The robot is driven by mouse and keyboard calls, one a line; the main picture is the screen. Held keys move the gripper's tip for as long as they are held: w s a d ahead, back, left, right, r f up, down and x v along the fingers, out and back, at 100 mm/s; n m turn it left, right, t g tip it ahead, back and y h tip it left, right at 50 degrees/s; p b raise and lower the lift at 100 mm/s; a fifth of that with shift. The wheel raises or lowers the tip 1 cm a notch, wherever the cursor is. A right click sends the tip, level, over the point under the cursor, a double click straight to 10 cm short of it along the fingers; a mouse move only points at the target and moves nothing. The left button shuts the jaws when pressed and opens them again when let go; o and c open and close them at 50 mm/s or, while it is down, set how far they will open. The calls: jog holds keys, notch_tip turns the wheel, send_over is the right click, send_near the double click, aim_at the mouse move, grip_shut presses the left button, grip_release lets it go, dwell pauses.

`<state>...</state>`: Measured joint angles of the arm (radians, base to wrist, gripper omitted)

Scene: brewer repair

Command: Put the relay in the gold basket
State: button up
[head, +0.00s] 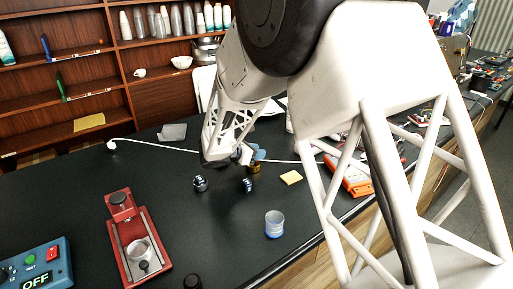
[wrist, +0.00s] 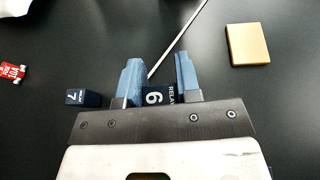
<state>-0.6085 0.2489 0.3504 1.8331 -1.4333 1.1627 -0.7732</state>
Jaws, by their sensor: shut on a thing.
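In the wrist view, my gripper (wrist: 158,78) has its blue fingers on either side of a dark block marked RELAY and 6 (wrist: 158,96), shut on it. In the head view my gripper (head: 252,153) is over the middle of the black counter; the block is not clear there. A small gold-brown thing (head: 254,169) shows just below the fingers, perhaps the gold basket; I cannot tell whether it touches the block. A second dark block, marked 7 (wrist: 82,97), lies left of the fingers in the wrist view. A dark blue block (head: 248,186) stands on the counter in the head view.
A round dark jar-like thing (head: 200,183) is to the left. A clear blue-based cup (head: 274,224), a red press (head: 138,240) and a control box (head: 38,265) stand nearer. A white cable (head: 180,151) crosses the counter.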

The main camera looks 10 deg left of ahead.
jog(key=shift+f, duration=0.3)
jog(key=o, duration=1)
jog(key=shift+r, duration=0.1)
jog(key=shift+r, duration=3.4)
